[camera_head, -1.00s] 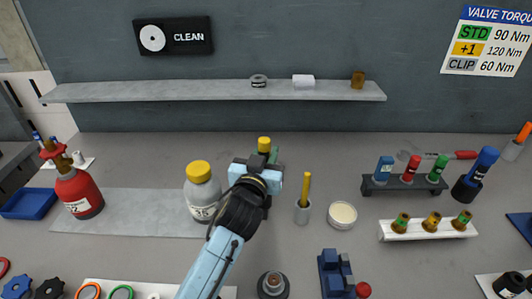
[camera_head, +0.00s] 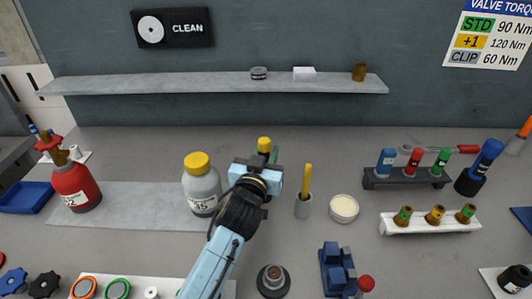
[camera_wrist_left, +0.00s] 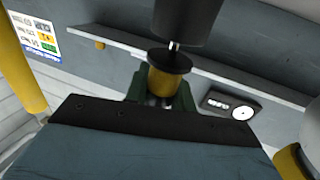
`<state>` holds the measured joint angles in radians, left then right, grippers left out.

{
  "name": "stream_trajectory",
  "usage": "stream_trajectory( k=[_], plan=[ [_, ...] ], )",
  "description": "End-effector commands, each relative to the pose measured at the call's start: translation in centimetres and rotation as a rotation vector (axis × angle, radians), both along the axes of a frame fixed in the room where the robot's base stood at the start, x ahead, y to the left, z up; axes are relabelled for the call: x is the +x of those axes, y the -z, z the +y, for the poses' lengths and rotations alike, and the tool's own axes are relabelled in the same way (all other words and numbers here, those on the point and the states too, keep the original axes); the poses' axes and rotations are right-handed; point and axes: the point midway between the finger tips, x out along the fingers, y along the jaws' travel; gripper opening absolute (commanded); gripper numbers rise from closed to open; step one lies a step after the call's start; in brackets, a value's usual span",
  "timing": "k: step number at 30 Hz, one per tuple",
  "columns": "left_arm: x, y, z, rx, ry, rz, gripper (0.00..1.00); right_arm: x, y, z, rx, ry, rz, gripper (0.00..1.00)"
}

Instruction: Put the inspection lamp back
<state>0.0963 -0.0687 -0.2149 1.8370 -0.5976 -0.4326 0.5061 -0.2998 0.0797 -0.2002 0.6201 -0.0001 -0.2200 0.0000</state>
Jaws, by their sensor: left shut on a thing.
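My left gripper (camera_head: 257,176) is shut on an upright thing with a yellow top (camera_head: 264,144), which I take to be the inspection lamp. In the left wrist view, which is upside down, its yellow end (camera_wrist_left: 168,75) sits between the green fingertips. A thin metal neck joins it to a black body (camera_wrist_left: 188,20). In the head view the gripper hides most of it, so I cannot tell whether its bottom touches the table. My right gripper is not in view.
A white bottle with a yellow cap (camera_head: 202,190) stands close left of the gripper. A grey cup with a yellow stick (camera_head: 304,206) stands close right, beside a round cream-topped dish (camera_head: 344,209). A shelf (camera_head: 200,85) runs along the wall behind. A black round base (camera_head: 273,281) stands in front.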

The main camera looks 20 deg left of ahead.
Motion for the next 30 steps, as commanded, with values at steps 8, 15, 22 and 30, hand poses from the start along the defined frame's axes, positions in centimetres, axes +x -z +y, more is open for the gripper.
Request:
stream_trajectory(
  k=[8,15,22,30],
  plan=[
    [0.0,0.8,0.0,0.000,0.000,-0.001,0.00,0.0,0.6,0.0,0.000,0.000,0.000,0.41],
    [0.0,1.4,0.0,0.000,0.000,0.000,0.00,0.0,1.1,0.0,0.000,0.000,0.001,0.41],
    [0.0,1.5,0.0,0.000,0.000,0.000,0.39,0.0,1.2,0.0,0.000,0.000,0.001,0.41],
    [0.0,1.5,0.0,0.000,0.000,0.000,0.50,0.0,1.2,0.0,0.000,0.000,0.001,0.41]
  ],
)
